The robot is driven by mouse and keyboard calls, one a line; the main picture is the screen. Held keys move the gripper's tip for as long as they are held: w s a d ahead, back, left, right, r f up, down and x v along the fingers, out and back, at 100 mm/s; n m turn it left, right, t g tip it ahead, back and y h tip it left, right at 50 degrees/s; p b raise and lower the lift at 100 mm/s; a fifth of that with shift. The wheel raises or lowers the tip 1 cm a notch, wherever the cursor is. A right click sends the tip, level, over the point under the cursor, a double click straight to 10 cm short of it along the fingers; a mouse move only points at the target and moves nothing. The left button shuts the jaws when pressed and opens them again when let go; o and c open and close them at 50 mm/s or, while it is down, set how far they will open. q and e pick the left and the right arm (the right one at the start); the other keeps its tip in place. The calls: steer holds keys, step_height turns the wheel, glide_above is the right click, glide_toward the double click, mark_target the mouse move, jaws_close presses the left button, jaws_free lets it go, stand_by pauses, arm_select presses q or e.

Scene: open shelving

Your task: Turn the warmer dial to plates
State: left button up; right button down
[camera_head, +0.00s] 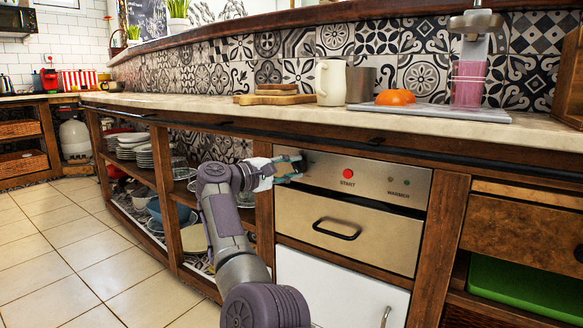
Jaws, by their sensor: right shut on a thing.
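The warmer (362,196) is a steel front panel in the wooden counter, with a red START button (348,173) and small lights above the word WARMER (398,182). A drawer with a dark handle (337,229) is below the panel and is closed. My right gripper (297,167) is at the left end of the panel, left of the START button. Its fingers are shut on the dial there. The gripper covers the dial, so its pointer and markings cannot be read. My left gripper is not in view.
The worktop (280,106) overhangs above, with a dark rail (375,141) along its front. A white jug (330,82), an orange squeezed fruit half (395,97) and a juicer (468,84) stand on it. A white cabinet door (335,290) is below. Open shelves hold dishes at left; the tiled floor there is clear.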

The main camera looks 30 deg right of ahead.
stand_by(0.3)
steer(key=c, duration=0.8)
jaws_free()
steer(key=shift+c, duration=0.2)
steer(key=a, duration=1.2)
steer(key=shift+s, duration=0.45)
steer(key=shift+r, duration=0.1)
